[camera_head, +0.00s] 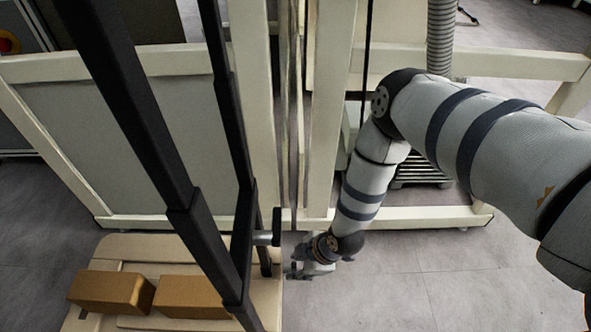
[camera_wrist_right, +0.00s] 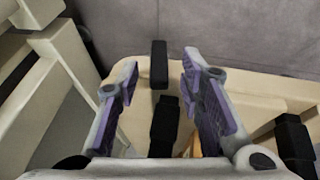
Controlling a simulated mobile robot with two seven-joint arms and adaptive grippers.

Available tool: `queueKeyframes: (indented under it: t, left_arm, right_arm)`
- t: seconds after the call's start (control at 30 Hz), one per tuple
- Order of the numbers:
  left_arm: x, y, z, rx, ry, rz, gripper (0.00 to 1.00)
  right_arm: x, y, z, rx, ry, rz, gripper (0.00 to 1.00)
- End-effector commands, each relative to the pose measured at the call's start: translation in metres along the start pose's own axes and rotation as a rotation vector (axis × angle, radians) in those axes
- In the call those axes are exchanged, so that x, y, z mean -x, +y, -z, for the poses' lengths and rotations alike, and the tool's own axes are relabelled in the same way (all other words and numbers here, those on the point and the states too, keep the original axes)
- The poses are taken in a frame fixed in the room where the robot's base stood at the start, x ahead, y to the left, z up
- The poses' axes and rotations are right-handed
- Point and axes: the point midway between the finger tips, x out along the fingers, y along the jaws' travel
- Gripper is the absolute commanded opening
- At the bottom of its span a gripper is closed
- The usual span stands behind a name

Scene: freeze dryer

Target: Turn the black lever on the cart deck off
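A short black bar, which looks like the lever (camera_head: 277,226), stands upright on a grey stub beside the cart's black frame in the head view. The beige cart deck (camera_head: 150,250) is at the lower left. My right gripper (camera_head: 300,270) is just right of the deck's edge, below and right of the lever. In the right wrist view my right gripper (camera_wrist_right: 160,66) is open, its purple-padded fingers wide apart. A black bar (camera_wrist_right: 159,64) shows in the gap between the fingertips, over the beige deck (camera_wrist_right: 260,95); I cannot tell its depth. My left gripper is not in view.
Two brown boxes (camera_head: 112,292) lie on the deck. The cart's tall black frame (camera_head: 135,115) crosses the head view. A cream frame with a grey panel (camera_head: 130,135) stands behind the cart. The grey floor (camera_head: 420,285) at the lower right is clear.

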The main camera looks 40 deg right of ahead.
Motion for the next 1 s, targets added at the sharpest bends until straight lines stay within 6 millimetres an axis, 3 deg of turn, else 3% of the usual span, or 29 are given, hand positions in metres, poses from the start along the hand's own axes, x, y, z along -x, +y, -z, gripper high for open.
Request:
queueKeyframes:
  t: [0.1, 0.37, 0.5, 1.0]
  left_arm:
    - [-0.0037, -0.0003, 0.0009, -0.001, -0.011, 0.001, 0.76]
    - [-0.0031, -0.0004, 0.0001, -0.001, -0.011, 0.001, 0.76]
    - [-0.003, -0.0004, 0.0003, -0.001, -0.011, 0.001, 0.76]
    - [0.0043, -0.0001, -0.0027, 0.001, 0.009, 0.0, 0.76]
  right_arm:
    - [-0.0098, 0.0004, 0.0001, 0.0, 0.001, -0.001, 0.35]
    - [-0.0091, 0.0011, 0.0013, 0.0, 0.002, -0.003, 0.33]
    - [-0.0091, 0.0011, 0.0012, 0.0, 0.002, -0.003, 0.01]
    - [-0.0069, -0.0034, 0.0021, 0.036, 0.001, -0.076, 0.0]
